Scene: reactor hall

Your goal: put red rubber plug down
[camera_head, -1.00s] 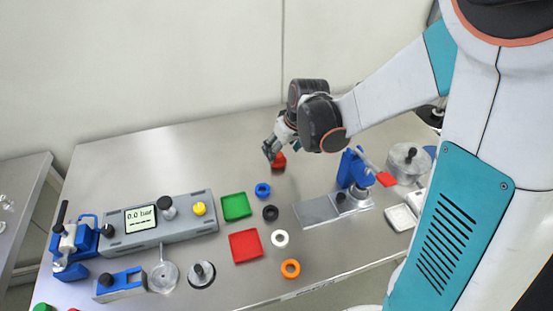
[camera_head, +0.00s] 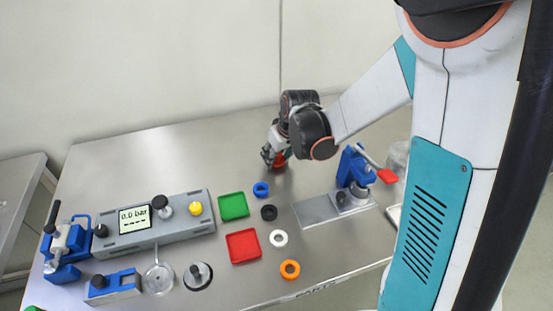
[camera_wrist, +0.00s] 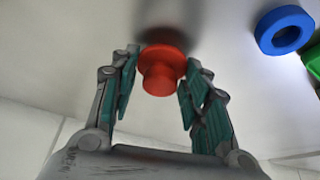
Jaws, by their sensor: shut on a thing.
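My gripper (camera_head: 274,155) is at the back middle of the steel table, pointing down. It is shut on the red rubber plug (camera_head: 281,161), which is partly hidden by the fingers in the head view. In the wrist view, the plug (camera_wrist: 162,62) sits between the fingertips, with its wide flange and narrower round stub showing. A dark shadow lies on the table beside it. I cannot tell whether the plug touches the table.
A blue ring (camera_head: 261,190), black ring (camera_head: 269,212), white ring (camera_head: 279,238) and orange ring (camera_head: 290,269) lie in front. Green (camera_head: 233,206) and red (camera_head: 243,246) trays are left of them. A blue press (camera_head: 353,170) stands right. The table's back left is clear.

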